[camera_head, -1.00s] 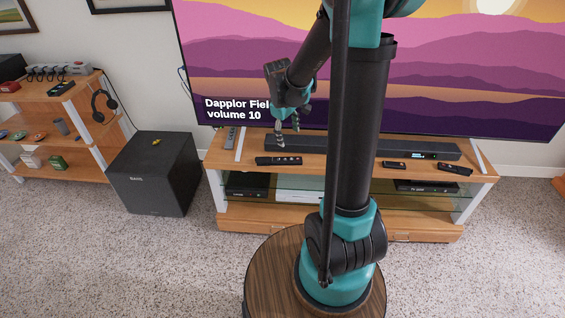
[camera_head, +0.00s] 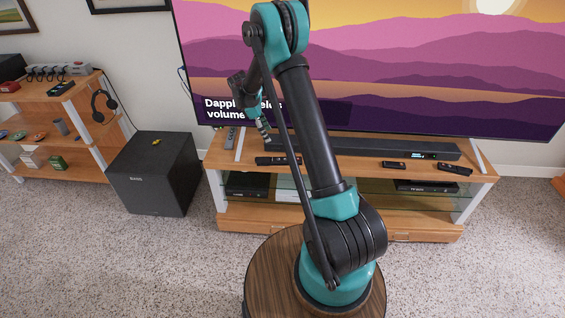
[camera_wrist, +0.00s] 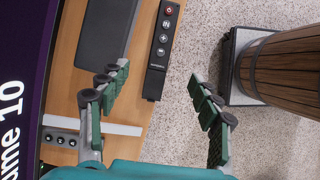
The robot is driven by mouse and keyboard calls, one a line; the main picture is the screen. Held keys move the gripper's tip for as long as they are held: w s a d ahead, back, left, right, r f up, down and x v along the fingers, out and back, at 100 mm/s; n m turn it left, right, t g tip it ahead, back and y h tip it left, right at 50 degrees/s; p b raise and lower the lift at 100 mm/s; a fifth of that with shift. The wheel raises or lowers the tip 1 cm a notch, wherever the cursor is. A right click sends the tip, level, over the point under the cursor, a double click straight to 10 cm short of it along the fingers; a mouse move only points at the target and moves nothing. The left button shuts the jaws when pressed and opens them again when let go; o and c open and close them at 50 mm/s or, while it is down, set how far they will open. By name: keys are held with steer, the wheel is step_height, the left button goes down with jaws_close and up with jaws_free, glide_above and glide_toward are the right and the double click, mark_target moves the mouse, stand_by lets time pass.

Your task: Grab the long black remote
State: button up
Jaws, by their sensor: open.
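The long black remote (camera_head: 270,160) lies on the wooden TV stand near its front edge, left of centre in the head view, partly behind my arm. In the wrist view the remote (camera_wrist: 163,45) shows a red power button and several grey buttons. Its near end lies in line with the gap between my fingers. My gripper (camera_head: 264,131) is over the left part of the stand. In the wrist view my gripper (camera_wrist: 158,82) is open and empty, its fingers apart on either side of the remote's line, not touching it.
A soundbar (camera_head: 400,149) lies behind the remote. The TV screen (camera_head: 440,70) rises behind. A black subwoofer (camera_head: 155,175) stands on the carpet at left.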

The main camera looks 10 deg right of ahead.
glide_above(282, 159)
steer(key=a, duration=0.3)
steer(key=f, duration=0.9)
steer(key=shift+w+d+f, duration=0.2)
steer(key=shift+w+f, duration=0.1)
steer(key=shift+w, duration=0.05)
steer(key=shift+x, duration=2.85)
steer(key=shift+s+a, duration=0.1)
steer(key=shift+s, duration=0.1)
steer(key=c, duration=1.3)
steer(key=shift+r, duration=0.1)
